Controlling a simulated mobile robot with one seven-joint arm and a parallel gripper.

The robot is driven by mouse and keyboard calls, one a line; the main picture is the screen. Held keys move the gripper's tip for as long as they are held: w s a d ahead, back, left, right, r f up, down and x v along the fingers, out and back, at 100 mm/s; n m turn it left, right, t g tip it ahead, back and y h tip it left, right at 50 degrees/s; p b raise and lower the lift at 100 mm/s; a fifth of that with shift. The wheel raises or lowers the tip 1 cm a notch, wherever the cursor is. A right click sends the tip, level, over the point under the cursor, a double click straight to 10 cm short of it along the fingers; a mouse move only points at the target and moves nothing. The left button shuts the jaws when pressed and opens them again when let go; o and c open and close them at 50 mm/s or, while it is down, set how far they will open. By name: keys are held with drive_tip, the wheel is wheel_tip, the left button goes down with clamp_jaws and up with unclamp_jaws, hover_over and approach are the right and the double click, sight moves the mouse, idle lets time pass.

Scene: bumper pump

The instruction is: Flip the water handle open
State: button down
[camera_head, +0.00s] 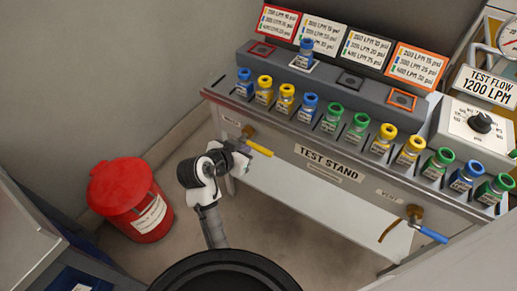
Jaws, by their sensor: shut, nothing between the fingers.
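The test stand (290,148) has two lever valves on its front. The left one has a yellow handle (260,148) on a brass fitting, sloping down to the right. A small label beside it is too small to read. The right one has a blue handle (431,235) on a brass valve (414,214), also sloping down to the right, with a small label above it. My gripper (241,161) is shut and empty, just left of and below the yellow handle. I cannot tell whether it touches the handle. My wrist partly hides the fingers.
Several blue, yellow and green capped nozzles (336,117) stand along the stand's top, below placards (366,52). A dial box (480,125) stands at right. A red bin (131,203) stands on the floor left of my arm. A grey cabinet (35,215) is at lower left.

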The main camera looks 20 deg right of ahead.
drive_tip(key=p, duration=0.2)
hover_over(264, 149)
drive_tip(key=s+a, duration=0.2)
drive_tip(key=a, duration=0.1)
wheel_tip(264, 149, down, 5)
drive_tip(key=shift+w+d+f, duration=0.1)
drive_tip(key=shift+f, duration=0.5)
drive_tip(key=shift+w+d+f, duration=0.1)
drive_tip(key=shift+f, duration=0.45)
drive_tip(key=shift+w+d+f+p, duration=0.1)
drive_tip(key=shift+f+p, duration=0.2)
drive_tip(key=shift+f, duration=0.45)
drive_tip(key=shift+d+f, duration=0.1)
drive_tip(key=shift+f, duration=0.05)
drive_tip(key=shift+f+b, duration=0.15)
drive_tip(key=shift+b, duration=0.25)
